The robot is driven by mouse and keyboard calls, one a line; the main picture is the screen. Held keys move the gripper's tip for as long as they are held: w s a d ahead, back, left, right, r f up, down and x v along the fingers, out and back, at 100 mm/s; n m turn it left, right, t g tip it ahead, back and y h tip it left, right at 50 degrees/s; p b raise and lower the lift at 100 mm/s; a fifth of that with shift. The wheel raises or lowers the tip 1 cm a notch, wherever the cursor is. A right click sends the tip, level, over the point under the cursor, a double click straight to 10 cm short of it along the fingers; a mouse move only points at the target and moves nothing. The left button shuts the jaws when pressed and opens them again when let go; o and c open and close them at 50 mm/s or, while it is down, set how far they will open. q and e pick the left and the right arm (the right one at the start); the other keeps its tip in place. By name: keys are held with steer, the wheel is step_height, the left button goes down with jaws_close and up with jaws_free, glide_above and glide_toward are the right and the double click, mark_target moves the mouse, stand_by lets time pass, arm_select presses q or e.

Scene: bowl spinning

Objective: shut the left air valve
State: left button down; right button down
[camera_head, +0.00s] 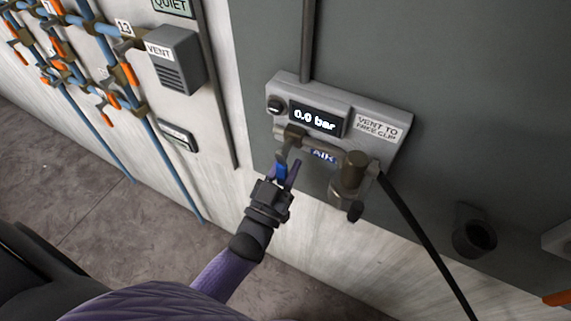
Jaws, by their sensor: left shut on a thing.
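The left air valve is on a grey wall box (396,114) with a display (317,119) reading "0.0 bar". A brown metal pipe body (318,146) runs below the display, with a blue "AIR" label (322,156). A blue valve handle (281,172) hangs down from the pipe's left end. My left gripper (285,178) is at this handle, its fingers shut around it. The fingers partly hide the handle. My right gripper is not in view.
A brass fitting (352,175) and a black hose (425,238) are right of the valve. A dark cup-like holder (474,238) is on the wall farther right. A "VENT" box (178,62) and blue pipes with orange handles (60,60) are at the upper left.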

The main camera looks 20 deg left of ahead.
arm_select(q)
steer(key=shift+f, duration=0.1)
steer(key=shift+c, duration=2.2)
jaws_free()
steer(key=v, duration=1)
steer(key=shift+b, duration=0.45)
steer(key=shift+d, duration=0.1)
